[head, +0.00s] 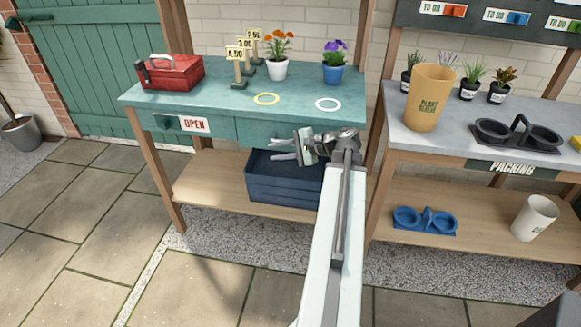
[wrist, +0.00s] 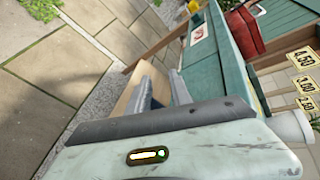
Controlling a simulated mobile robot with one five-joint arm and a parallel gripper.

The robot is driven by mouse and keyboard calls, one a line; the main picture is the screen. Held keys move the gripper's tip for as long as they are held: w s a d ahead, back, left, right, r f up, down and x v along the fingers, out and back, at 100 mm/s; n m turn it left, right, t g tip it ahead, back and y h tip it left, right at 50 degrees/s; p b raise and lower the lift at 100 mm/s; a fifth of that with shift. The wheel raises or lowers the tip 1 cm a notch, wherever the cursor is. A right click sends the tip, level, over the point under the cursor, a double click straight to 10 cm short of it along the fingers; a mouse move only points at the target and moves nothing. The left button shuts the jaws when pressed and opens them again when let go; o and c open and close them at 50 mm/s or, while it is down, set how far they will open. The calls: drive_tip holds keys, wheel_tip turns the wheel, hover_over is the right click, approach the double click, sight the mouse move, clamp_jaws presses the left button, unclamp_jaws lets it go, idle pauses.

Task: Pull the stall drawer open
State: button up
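The stall is a green-topped wooden table (head: 210,100) at the left in the head view. The sign also shows in the wrist view (wrist: 199,33). The front looks closed; the drawer's exact outline is hard to tell. My gripper (head: 273,150) is in front of the stall's right half, just below the tabletop, pointing left. Its two fingers are apart and empty in the wrist view (wrist: 162,82). It is well right of the handle and not touching it.
A red toolbox (head: 172,73), price signs (head: 238,66), two flower pots (head: 278,69) and two rings stand on the stall top. A dark blue crate (head: 275,190) sits on the shelf below my gripper. A packing bench (head: 480,145) stands right. Paving at front left is clear.

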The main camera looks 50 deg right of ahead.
drive_tip(key=s+d+m+t+h+b, duration=0.25)
drive_tip(key=s+d, duration=0.35)
drive_tip(key=d, duration=0.3)
drive_tip(key=shift+m+t+y, duration=0.35)
drive_tip(key=shift+m, duration=0.1)
drive_tip(key=x, duration=0.4)
drive_tip(key=b+x, duration=0.1)
drive_tip(key=x, duration=0.2)
drive_tip(key=shift+w+a+r, duration=0.1)
drive_tip(key=shift+w+a, duration=0.15)
drive_tip(key=shift+w, duration=0.1)
clamp_jaws()
